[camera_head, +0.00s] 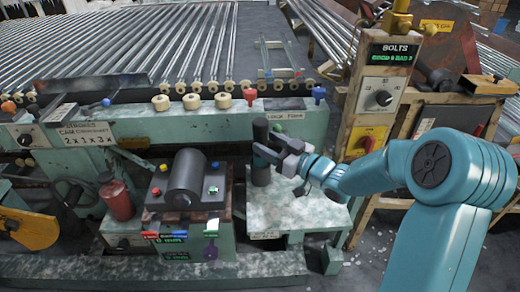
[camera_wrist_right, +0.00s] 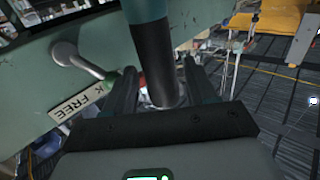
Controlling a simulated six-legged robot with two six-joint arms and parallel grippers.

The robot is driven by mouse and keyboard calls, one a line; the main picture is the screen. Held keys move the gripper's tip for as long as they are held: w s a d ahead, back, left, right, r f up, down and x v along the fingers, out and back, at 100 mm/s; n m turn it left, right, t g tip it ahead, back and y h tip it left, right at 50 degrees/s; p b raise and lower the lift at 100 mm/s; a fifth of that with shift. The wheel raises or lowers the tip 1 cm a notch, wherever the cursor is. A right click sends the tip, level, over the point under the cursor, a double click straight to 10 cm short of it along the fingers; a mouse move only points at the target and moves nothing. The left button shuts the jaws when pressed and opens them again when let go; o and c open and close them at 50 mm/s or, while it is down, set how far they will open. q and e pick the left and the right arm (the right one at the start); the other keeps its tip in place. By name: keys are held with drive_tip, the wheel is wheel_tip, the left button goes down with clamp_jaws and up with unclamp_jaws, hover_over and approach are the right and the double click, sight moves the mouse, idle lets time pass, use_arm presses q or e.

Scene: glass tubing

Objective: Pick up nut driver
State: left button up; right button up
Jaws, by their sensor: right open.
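A dark upright cylinder (camera_head: 260,130), seemingly the nut driver, stands on a pale green machine block (camera_head: 290,210). In the right wrist view it shows as a shaft (camera_wrist_right: 153,50) with a teal part, a black band and a greyish end. My right gripper (camera_head: 268,155) reaches it from the right in the head view and partly hides it. In the wrist view the open right gripper (camera_wrist_right: 160,88) has one finger on each side of the shaft. I cannot tell whether either finger touches it. My left gripper is out of view.
A machine with a black roller (camera_head: 187,175) stands left of the block, and a red extinguisher-like bottle (camera_head: 117,197) is farther left. A wooden post with a BOLTS sign (camera_head: 392,52) rises on the right. Long glass tubes (camera_head: 130,40) fill the back.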

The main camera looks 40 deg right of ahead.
sight(256, 134)
drive_tip(key=x, duration=0.5)
drive_tip(key=shift+w, duration=0.2)
drive_tip(key=shift+r, duration=0.1)
clamp_jaws()
drive_tip(key=shift+r, duration=0.1)
